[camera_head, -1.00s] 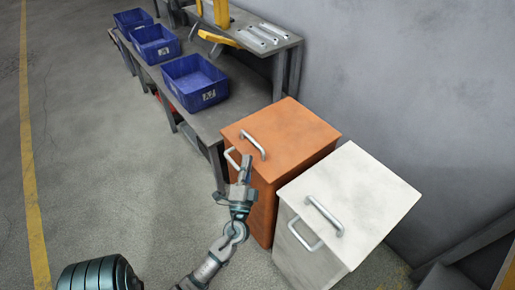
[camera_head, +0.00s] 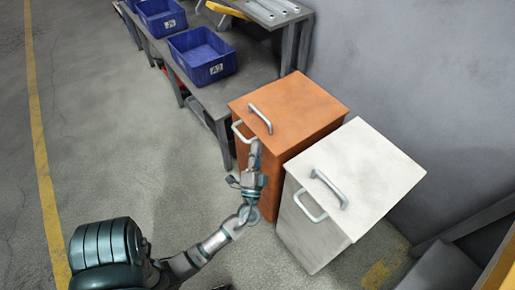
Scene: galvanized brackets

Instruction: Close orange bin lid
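The orange bin (camera_head: 285,150) stands against the wall, with its flat orange lid (camera_head: 293,103) down on top. A grey handle (camera_head: 260,118) sits on the lid near its front edge, and a second handle (camera_head: 240,131) is on the bin's front face. My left gripper (camera_head: 255,148) is in front of the bin, just below the front edge of the lid, with its fingers pointing up. From this angle I cannot tell whether its fingers are apart or touch the bin. My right gripper is out of view.
A white bin (camera_head: 350,185) with similar handles stands close on the right of the orange bin. A grey workbench (camera_head: 222,97) with blue crates (camera_head: 203,56) runs along the left behind it. The floor (camera_head: 120,150) to the left is clear.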

